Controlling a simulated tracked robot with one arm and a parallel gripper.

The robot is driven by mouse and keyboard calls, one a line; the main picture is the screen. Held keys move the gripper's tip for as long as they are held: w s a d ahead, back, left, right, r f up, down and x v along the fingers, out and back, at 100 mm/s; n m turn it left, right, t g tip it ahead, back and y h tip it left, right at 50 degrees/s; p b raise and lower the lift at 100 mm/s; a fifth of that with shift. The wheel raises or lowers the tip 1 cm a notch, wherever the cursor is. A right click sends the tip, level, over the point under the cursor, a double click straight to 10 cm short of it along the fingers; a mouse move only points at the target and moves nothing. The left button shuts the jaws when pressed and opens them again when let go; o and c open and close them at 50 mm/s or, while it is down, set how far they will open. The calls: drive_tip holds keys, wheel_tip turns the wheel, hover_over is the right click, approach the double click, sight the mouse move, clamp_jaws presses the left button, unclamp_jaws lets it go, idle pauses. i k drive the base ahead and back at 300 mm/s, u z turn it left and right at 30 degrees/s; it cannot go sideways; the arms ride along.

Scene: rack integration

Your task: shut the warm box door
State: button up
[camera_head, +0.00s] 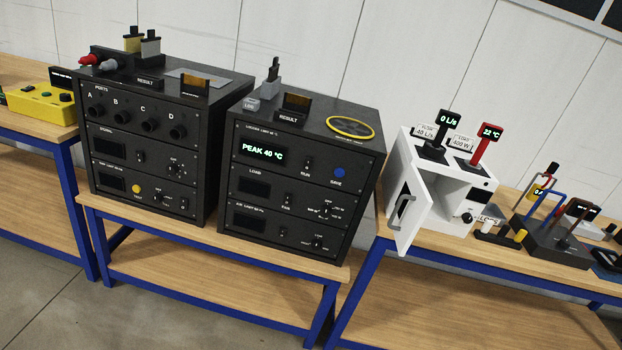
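The warm box (471,197) is a small white cabinet on the right-hand bench. Its white door (411,214) stands open, swung out toward the front on the left side. A grey bar handle (401,211) is on the door's outer face. The box's interior shows as an open cavity to the right of the door. A black knob sits on the right front of the box. My gripper does not show in this view.
Two black instrument racks (150,140) and (300,180) stand on the middle bench. Gauges reading 0 L/s (448,118) and 22 °C (490,132) stand on the box. Devices crowd its right side. Floor in front is clear.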

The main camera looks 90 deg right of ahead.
sight(412, 202)
drive_tip(key=z, duration=0.05)
drive_tip(key=i, duration=1.15)
drive_tip(key=z, duration=3.5)
drive_tip(key=i, duration=1)
drive_tip(key=u, duration=0.15)
drive_tip(key=k, duration=0.85)
drive_tip(key=z, duration=0.05)
